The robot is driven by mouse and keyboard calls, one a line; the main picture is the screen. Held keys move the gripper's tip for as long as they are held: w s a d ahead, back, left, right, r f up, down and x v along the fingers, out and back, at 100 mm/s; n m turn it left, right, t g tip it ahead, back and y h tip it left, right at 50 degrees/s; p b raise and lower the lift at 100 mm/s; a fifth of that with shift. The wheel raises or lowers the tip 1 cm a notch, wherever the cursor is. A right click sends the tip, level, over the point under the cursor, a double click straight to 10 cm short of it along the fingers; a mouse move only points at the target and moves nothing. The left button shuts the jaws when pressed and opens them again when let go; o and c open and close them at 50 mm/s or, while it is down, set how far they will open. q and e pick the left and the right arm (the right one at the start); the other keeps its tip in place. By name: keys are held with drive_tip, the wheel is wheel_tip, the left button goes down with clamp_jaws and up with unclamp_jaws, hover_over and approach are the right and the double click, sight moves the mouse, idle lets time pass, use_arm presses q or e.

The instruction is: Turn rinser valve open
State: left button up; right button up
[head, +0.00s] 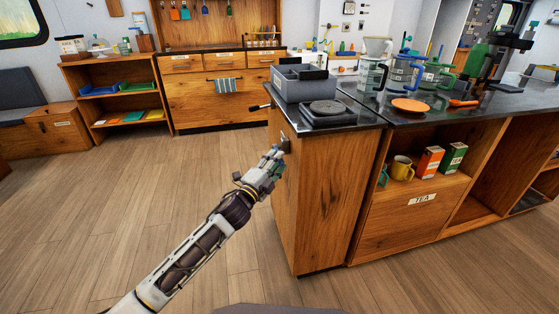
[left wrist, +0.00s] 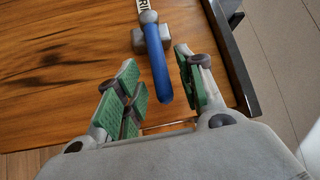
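The rinser valve shows in the left wrist view as a blue lever handle (left wrist: 154,48) on a grey body (left wrist: 138,38), fixed to a wooden panel beside a white label only partly readable. In the head view the grey valve body (head: 285,144) is on the end panel of the wooden counter, and its handle is mostly hidden by my gripper. My left gripper (left wrist: 157,76) is open, with its green-padded fingers on either side of the handle. I cannot tell whether a pad touches it. It also shows in the head view (head: 272,161). My right gripper is not in view.
The dark countertop (head: 450,105) carries a grey bin (head: 303,84), a black round-topped device (head: 328,110), jugs and an orange disc (head: 409,105). A mug (head: 402,168) and boxes stand on the shelf below. The wooden floor (head: 170,190) to the left is clear.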

use_arm(q)
drive_tip(key=shift+x, duration=0.95)
drive_tip(key=shift+w+d, duration=0.15)
drive_tip(key=shift+w, duration=0.15)
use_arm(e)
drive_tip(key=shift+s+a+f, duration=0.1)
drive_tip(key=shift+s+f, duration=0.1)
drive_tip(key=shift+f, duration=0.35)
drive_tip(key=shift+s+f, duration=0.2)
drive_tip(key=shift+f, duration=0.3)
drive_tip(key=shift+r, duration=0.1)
use_arm(q)
drive_tip(key=c, duration=0.8)
clamp_jaws()
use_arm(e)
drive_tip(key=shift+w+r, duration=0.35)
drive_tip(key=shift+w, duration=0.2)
